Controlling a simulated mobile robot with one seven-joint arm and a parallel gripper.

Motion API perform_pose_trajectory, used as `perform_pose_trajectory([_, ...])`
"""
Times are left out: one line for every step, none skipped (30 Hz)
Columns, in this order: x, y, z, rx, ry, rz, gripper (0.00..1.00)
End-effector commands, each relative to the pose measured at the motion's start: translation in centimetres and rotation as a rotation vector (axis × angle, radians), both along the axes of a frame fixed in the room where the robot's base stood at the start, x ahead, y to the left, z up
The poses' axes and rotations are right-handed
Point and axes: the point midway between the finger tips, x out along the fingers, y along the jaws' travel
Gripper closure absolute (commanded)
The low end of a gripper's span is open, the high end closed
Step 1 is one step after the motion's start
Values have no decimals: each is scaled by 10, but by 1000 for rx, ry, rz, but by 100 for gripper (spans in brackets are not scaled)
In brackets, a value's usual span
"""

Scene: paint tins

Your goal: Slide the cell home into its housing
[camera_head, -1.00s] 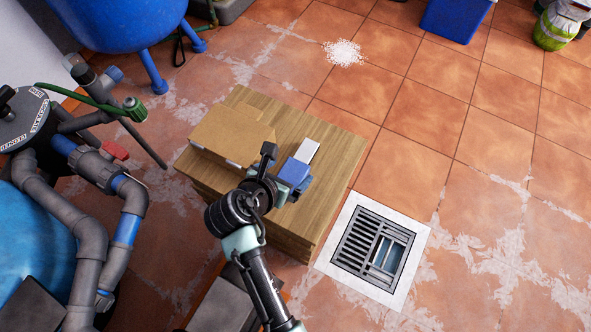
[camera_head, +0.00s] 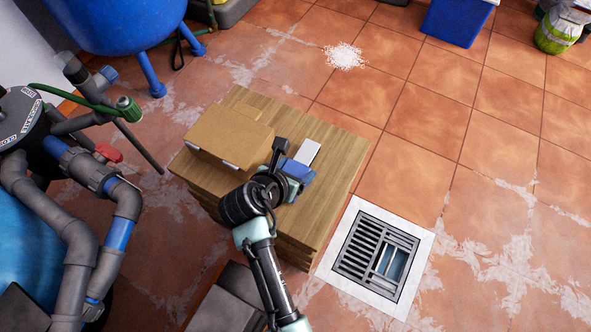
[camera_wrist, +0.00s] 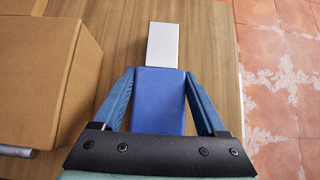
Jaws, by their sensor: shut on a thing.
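A blue block (camera_wrist: 158,100) lies between the two blue fingers of my gripper (camera_wrist: 160,74) in the wrist view, with the fingertips against its sides near its far end. My gripper is shut on it. A pale grey flat block (camera_wrist: 162,45) extends straight out from the blue block's far end, in line with it. I cannot tell which is the cell and which the housing, or how far one sits inside the other. In the head view, the pale block (camera_head: 308,151) shows beyond my gripper, which partly covers the blue block (camera_head: 298,168).
A cardboard box (camera_head: 229,137) stands left of the blocks on a wooden stack (camera_head: 330,188). A grey rod end (camera_wrist: 15,150) shows by the box. A floor drain (camera_head: 375,255) is at right; pipes (camera_head: 120,205) are at left. The wood right of the blocks is clear.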

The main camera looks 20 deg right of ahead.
Motion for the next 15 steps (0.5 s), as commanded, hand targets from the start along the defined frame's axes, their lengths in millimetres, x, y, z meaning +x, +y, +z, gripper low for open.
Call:
perform_pose_trajectory([0, 0, 0, 0, 0, 0, 61])
perform_pose_trajectory([0, 0, 0, 0, 0, 0, 67])
perform_pose_trajectory([0, 0, 0, 0, 0, 0, 74])
perform_pose_trajectory([0, 0, 0, 0, 0, 0, 79])
perform_pose_trajectory([0, 0, 0, 0, 0, 0, 85])
perform_pose_trajectory([0, 0, 0, 0, 0, 0, 92])
perform_pose_trajectory([0, 0, 1, -1, -2, 1, 94])
perform_pose_trajectory([0, 0, 1, -1, -2, 1, 94])
perform_pose_trajectory([0, 0, 1, -1, -2, 1, 94])
perform_pose_trajectory([0, 0, 1, -1, -2, 1, 94])
perform_pose_trajectory([0, 0, 1, -1, -2, 1, 94])
perform_pose_trajectory([0, 0, 1, -1, -2, 1, 94])
perform_pose_trajectory([0, 0, 2, -1, -2, 1, 94])
perform_pose_trajectory([0, 0, 4, -1, -2, 1, 94])
perform_pose_trajectory([1, 0, 8, -1, -2, 0, 94])
